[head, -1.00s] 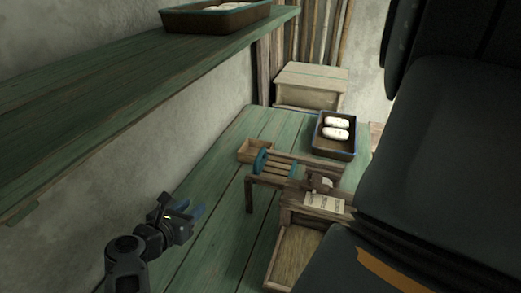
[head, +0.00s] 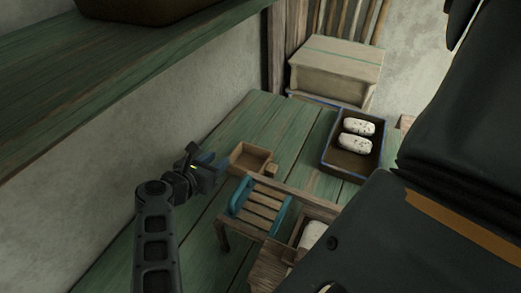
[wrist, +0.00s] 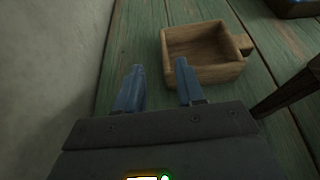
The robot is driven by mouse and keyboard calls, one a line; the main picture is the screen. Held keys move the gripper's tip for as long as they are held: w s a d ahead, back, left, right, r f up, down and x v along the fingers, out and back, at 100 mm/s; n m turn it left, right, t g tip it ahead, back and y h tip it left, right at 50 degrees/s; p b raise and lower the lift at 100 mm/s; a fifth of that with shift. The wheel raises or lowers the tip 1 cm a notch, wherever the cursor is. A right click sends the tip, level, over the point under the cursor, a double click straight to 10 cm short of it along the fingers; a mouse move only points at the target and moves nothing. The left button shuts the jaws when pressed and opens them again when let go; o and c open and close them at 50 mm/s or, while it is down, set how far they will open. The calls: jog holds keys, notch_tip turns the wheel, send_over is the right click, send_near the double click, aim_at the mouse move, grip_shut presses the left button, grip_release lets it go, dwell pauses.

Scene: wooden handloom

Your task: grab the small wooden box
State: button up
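The small wooden box (head: 250,159) is an open, light-brown box on the green plank table. In the wrist view the small wooden box (wrist: 203,74) shows its empty inside and a small knob on its right side. My gripper (head: 207,166) is just left of the box in the head view. In the wrist view my gripper (wrist: 159,75) has two blue fingers spread apart with nothing between them. The right finger is close to the box's near left corner; whether they touch I cannot tell.
A wooden frame with blue ends (head: 261,207) stands right in front of the box. A dark tray (head: 345,160) with two white rolls is to the right, and a large pale box (head: 335,69) is behind. A plaster wall is at left; a shelf (head: 140,60) hangs above.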

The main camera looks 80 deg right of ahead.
aim_at(234, 150)
jog(key=x, duration=0.2)
jog(key=shift+s+d+p, duration=0.1)
jog(key=shift+d+p, duration=0.2)
jog(key=shift+d, duration=0.1)
jog(key=p+x, duration=0.1)
jog(key=x, duration=0.1)
jog(key=p+x, duration=0.1)
jog(key=x, duration=0.2)
jog(key=shift+s+d+f, duration=0.2)
jog(key=shift+s, duration=0.1)
grip_shut()
